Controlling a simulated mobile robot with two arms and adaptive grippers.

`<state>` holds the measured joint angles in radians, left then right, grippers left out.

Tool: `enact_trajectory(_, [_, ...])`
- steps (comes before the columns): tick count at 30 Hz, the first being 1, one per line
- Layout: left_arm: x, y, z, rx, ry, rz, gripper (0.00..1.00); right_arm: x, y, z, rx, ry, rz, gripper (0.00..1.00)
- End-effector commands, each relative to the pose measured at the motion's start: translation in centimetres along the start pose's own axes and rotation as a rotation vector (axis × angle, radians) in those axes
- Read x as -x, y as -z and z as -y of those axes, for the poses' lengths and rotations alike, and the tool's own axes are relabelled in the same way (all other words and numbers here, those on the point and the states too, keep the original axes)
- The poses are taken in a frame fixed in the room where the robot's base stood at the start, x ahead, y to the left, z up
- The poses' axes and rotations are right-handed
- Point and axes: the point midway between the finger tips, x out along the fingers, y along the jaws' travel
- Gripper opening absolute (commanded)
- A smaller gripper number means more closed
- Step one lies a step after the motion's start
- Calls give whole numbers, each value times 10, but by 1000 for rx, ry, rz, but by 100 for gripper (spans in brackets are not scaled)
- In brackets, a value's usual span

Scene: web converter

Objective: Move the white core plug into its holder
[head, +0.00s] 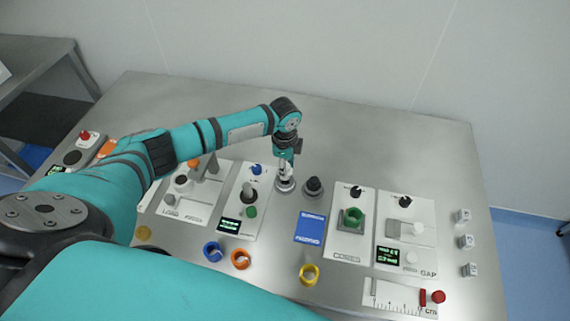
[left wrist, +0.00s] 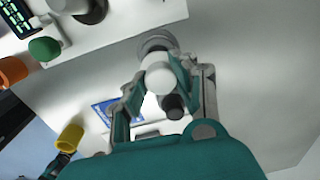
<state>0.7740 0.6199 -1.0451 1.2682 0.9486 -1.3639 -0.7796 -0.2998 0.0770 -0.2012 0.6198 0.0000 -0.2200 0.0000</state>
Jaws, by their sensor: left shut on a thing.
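The white core plug (left wrist: 158,76) is between the fingers of my left gripper (left wrist: 155,92), which is shut on it, in the left wrist view. A grey round base (left wrist: 157,40) shows just beyond the plug; I cannot tell whether the plug touches it. In the head view my left gripper (head: 286,165) points down over this grey base (head: 284,187), at the middle of the table, and hides most of the plug. A black plug (head: 313,184) stands on another round base just to the right; it shows close to the fingers in the left wrist view (left wrist: 174,106). My right gripper is not in view.
A blue label card (head: 310,228) lies in front of the black plug. White panels with knobs (head: 246,202) stand left and right (head: 350,225). Blue (head: 212,251), orange (head: 240,259) and yellow (head: 309,274) rings lie near the front. The table's back (head: 370,150) is clear.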

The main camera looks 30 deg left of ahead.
Motion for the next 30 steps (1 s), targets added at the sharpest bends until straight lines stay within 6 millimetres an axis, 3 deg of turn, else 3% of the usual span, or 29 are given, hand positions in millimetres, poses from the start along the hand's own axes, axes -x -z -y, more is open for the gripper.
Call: enact_trajectory(30, [-1, 0, 0, 0, 0, 0, 0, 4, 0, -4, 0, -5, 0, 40])
